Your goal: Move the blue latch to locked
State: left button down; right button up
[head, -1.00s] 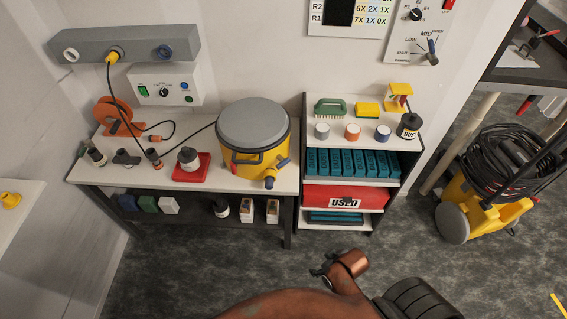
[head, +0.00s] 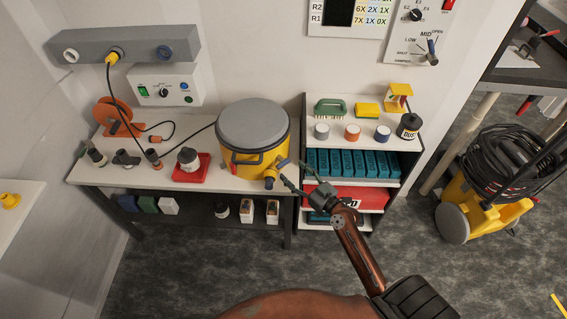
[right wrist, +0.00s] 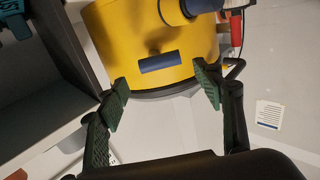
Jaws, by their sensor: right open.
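The yellow drum (head: 240,170) with a grey lid stands at the right end of the bench. My right gripper (head: 296,175) is open beside the drum's front right. In its wrist view the open fingers (right wrist: 163,88) frame the latch from either side, with nothing between the pads; I cannot tell the remaining gap. My left gripper is not in view.
The shelf unit (head: 298,130) stands right of the drum. A red tray (head: 190,176) with a bottle is on the bench to the left.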

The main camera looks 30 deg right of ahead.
aim_at(285, 164)
jog(key=w, duration=0.3)
jog(key=w+a, duration=0.1)
jog(key=w, duration=0.2)
jog(key=shift+w+a, duration=0.15)
jog(key=shift+a, duration=0.05)
jog(key=shift+c, duration=0.5)
jog(key=c, duration=1.1)
